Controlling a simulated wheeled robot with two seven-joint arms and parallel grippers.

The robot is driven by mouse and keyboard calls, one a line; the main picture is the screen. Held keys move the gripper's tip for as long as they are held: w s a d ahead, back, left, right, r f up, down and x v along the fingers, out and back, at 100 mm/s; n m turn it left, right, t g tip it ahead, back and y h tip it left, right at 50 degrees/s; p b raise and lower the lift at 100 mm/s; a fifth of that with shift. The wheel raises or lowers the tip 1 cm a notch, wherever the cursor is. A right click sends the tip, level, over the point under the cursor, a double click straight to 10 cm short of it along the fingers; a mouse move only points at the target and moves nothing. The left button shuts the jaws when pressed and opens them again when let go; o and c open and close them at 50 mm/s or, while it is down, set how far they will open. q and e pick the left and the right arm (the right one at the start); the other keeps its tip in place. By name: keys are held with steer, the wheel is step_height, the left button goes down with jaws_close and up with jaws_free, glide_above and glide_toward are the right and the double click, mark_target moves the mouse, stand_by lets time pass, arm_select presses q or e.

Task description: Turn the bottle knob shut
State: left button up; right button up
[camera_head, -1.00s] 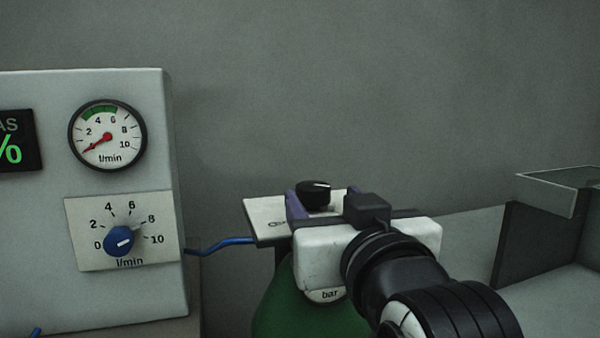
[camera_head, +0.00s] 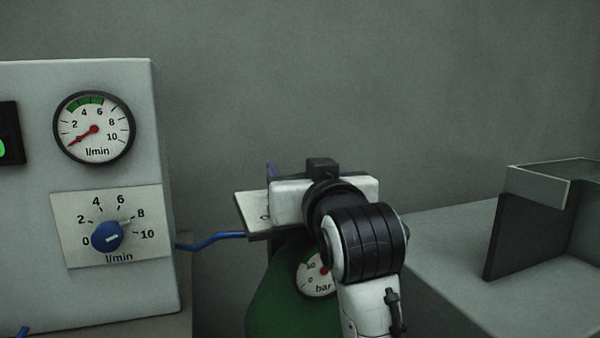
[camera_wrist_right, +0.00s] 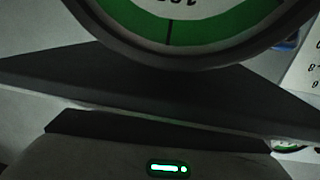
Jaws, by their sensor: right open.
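The green bottle (camera_head: 262,315) stands at the lower middle of the head view. A light plate (camera_head: 250,212) is on its top, and a round bar gauge (camera_head: 309,284) is on its front. The black bottle knob is hidden behind my right gripper (camera_head: 318,174). That gripper is over the plate, with one purple finger showing at its left; the jaws are open. Whether a finger touches the knob is hidden. In the right wrist view, a gauge face with a green band (camera_wrist_right: 205,32) fills the top, very close. My left gripper is not in view.
At left is a grey panel (camera_head: 110,180) with a flow gauge (camera_head: 94,128) and a blue flow knob (camera_head: 107,237). A blue hose (camera_head: 212,240) runs from it towards the bottle. A dark open-topped holder (camera_head: 540,215) stands at right on a grey surface (camera_head: 445,245).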

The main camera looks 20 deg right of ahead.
steer(key=c, duration=1.1)
steer(key=shift+o, duration=0.2)
steer(key=shift+a+r+n+y+p, duration=0.1)
steer(key=shift+n+y+p, duration=0.25)
steer(key=shift+p, duration=0.4)
steer(key=shift+a+n+y+p, duration=0.1)
steer(key=shift+n+y+p, duration=0.25)
steer(key=shift+y, duration=0.4)
steer(key=o, duration=1.1)
steer(key=shift+c, duration=0.2)
